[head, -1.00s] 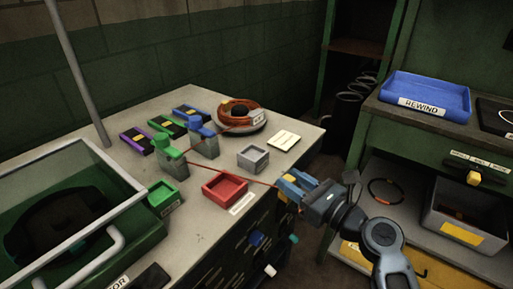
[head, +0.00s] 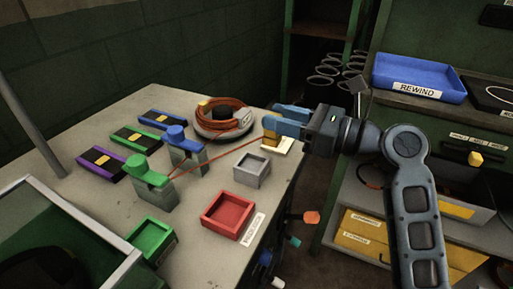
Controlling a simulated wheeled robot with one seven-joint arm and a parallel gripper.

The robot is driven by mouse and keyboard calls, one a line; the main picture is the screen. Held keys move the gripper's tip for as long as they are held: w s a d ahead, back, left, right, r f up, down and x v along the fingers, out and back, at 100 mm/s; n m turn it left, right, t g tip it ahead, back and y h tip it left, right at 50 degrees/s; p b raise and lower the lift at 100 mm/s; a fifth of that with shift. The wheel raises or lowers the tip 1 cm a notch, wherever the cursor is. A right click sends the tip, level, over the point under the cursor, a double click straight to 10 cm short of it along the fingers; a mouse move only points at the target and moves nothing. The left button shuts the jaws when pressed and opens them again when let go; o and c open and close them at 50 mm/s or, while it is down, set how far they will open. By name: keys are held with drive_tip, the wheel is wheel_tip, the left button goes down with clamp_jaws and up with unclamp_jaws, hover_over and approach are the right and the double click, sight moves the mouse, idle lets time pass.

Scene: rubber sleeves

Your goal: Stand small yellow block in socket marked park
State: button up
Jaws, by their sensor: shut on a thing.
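My gripper (head: 272,118), with blue fingers, is above the far right part of the bench. It is shut on a small yellow block (head: 270,130), partly hidden by the fingers. A thin red cord (head: 216,156) runs from the block to the green-topped post (head: 154,182) and blue-topped post (head: 184,150). Open square sockets stand on the bench: grey (head: 251,171), red (head: 228,213) and green (head: 153,238). Their labels are too small to read, so I cannot tell which says park.
A coil of orange cable (head: 225,112) sits at the back of the bench. Purple, green and blue flat blocks lie at left. A glass-lidded green case (head: 60,240) fills the front left. Coloured knobs stick out of the bench's front. A blue REWIND tray (head: 421,79) stands on the right shelf.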

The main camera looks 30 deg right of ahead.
drive_tip(key=shift+w+a+f+b, duration=0.2)
drive_tip(key=shift+w+a+f, duration=0.15)
drive_tip(key=shift+a+f, duration=0.55)
drive_tip(key=shift+w+a+f+b, duration=0.15)
drive_tip(key=shift+w+a+f, duration=0.2)
drive_tip(key=shift+f, duration=0.95)
drive_tip(key=shift+w+a+f+b, duration=0.2)
drive_tip(key=shift+w+a+f, duration=0.15)
drive_tip(key=shift+a+f, duration=0.55)
drive_tip(key=shift+d+f, duration=0.25)
drive_tip(key=shift+f, duration=0.1)
drive_tip(key=o, duration=1)
drive_tip(key=shift+o, duration=0.2)
drive_tip(key=shift+r, duration=0.1)
drive_tip(key=shift+s+d, duration=0.25)
drive_tip(key=v, duration=1.1)
